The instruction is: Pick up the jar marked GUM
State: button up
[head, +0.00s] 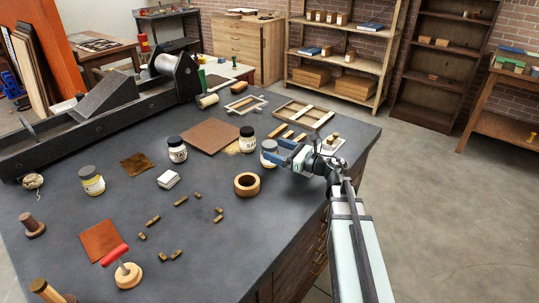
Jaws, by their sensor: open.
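Several dark-lidded jars stand upright on the dark bench: a yellow-labelled jar (92,182) at the left, a white-labelled jar (177,151) at the middle, another jar (247,140) behind the round wooden ring, and a pale-lidded jar (268,147) at my gripper. The lettering is too small to read, so I cannot tell which is marked GUM. My gripper (278,150) has blue fingers and is open, reaching in from the right at the pale-lidded jar. Its fingers partly hide this jar; I cannot tell whether they touch it.
A wooden ring (247,184), a brown board (209,136) and several small type pieces lie near the jars. Wooden frames (304,114) lie behind my gripper. A large black press (100,110) fills the back left.

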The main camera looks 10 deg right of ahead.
aim_at(264, 143)
jog(key=shift+r+x, duration=0.15)
jog(key=shift+x, duration=1.2)
jog(key=shift+r+x, duration=0.15)
jog(key=shift+x, duration=1.2)
jog(key=shift+w+d, duration=0.15)
jog(key=c, duration=1.3)
